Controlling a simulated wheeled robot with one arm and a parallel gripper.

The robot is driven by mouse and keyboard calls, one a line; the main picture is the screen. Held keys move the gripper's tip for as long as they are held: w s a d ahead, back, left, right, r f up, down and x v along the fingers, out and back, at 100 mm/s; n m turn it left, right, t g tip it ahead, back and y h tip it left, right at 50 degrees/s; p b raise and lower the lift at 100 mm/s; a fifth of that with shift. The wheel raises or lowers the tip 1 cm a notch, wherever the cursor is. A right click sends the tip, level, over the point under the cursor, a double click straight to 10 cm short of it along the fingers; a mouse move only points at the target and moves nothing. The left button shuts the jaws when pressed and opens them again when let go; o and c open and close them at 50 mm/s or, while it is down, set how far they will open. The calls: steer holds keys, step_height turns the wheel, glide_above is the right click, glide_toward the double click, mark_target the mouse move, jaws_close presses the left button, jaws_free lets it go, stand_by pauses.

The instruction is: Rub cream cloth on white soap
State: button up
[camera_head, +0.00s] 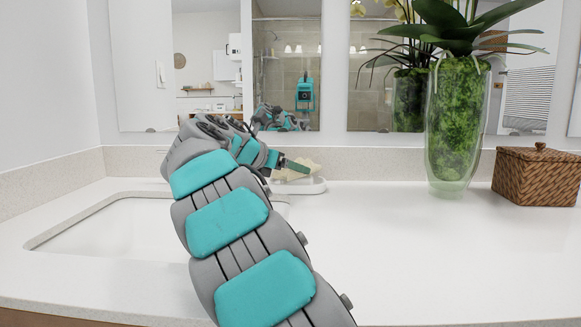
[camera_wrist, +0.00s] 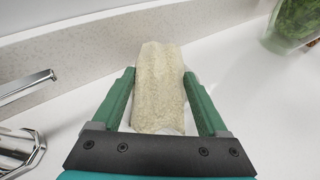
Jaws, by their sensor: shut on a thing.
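The cream cloth (camera_wrist: 158,88) is a rough, pale strip between the two green fingers of my gripper (camera_wrist: 160,76) in the wrist view. My gripper is shut on it. In the head view, the cloth (camera_head: 292,173) shows beside my gripper (camera_head: 294,166), partly hidden by it. A low white dish or base (camera_head: 313,187) lies under the cloth on the counter. White edges show around the cloth in the wrist view. I cannot make out the white soap separately; it may be hidden under the cloth.
A sink basin (camera_head: 110,232) is at the left, with a chrome tap (camera_wrist: 25,88). A glass vase (camera_head: 455,130) with a plant and a woven lidded box (camera_head: 537,174) stand at the right. The white counter (camera_head: 420,255) in front is clear. A backsplash (camera_head: 350,163) and mirror are behind.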

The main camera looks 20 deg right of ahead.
steer(key=shift+f, duration=0.4)
stand_by(0.7)
step_height(320, 180, up, 3)
steer(key=p, duration=0.3)
steer(key=shift+f+p, duration=0.1)
steer(key=shift+p, duration=0.2)
steer(key=shift+r, duration=2.15)
